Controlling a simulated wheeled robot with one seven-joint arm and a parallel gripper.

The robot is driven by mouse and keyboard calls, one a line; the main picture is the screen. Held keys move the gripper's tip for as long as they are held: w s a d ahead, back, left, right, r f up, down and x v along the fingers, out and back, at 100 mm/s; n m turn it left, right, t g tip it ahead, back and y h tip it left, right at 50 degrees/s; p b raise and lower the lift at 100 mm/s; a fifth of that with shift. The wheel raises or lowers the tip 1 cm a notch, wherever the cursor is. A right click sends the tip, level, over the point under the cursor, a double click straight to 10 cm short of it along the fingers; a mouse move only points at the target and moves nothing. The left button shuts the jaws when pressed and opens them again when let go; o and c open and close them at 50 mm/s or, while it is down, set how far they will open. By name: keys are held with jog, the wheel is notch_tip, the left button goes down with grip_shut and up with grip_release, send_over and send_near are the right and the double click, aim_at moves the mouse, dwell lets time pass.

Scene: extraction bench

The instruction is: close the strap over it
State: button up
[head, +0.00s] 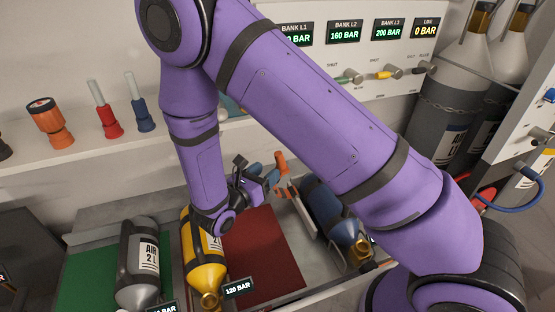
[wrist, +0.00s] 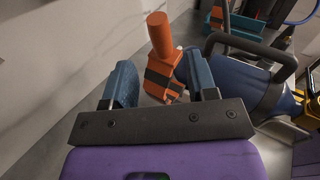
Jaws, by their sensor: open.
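A blue cylinder (head: 325,208) lies in a cradle at the right of the bench. An orange piece with dark bands, which looks like the strap's handle (wrist: 163,60), stands up left of the cylinder; the handle (head: 282,162) also shows in the head view. My gripper (wrist: 158,72) is open, its blue fingers on either side of the handle. I cannot tell whether they touch it. My gripper (head: 267,176) is partly hidden in the head view.
A yellow cylinder (head: 204,262) and a grey cylinder (head: 138,265) lie at the left of the bench. A red mat (head: 262,255) is bare between the yellow and blue cylinders. Orange, red and blue fittings stand on the shelf (head: 75,155) behind.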

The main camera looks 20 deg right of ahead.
aim_at(280, 160)
jog(key=shift+x, duration=3.55)
grip_shut()
